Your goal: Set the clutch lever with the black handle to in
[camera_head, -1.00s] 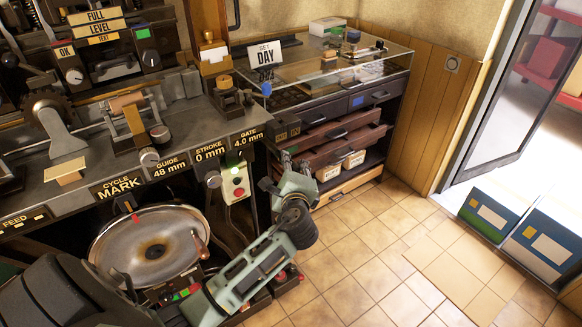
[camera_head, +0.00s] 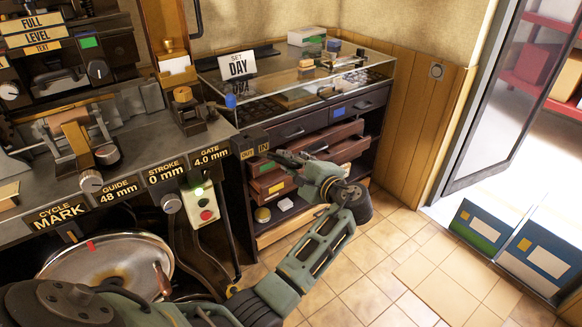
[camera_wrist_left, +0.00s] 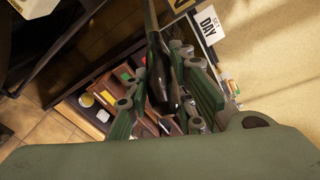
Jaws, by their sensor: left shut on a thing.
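My left gripper (camera_head: 282,160) is at the right end of the machine bench, in front of the drawer cabinet and just below and right of the OUT and IN labels (camera_head: 255,148). In the left wrist view the black handle (camera_wrist_left: 158,72) of the clutch lever lies between the green fingers of the left gripper (camera_wrist_left: 165,100), which are shut on it. A bar (camera_wrist_left: 149,14) runs from the handle to the top edge of that view. In the head view the handle is mostly hidden by the fingers, and the lever's exact setting is hard to tell. My right gripper is not in view.
The drawer cabinet (camera_head: 378,122) with open drawers (camera_head: 285,178) stands close behind the gripper. A grey box with a red button (camera_head: 207,215) hangs left of it. A round metal wheel (camera_head: 100,270) is lower left.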

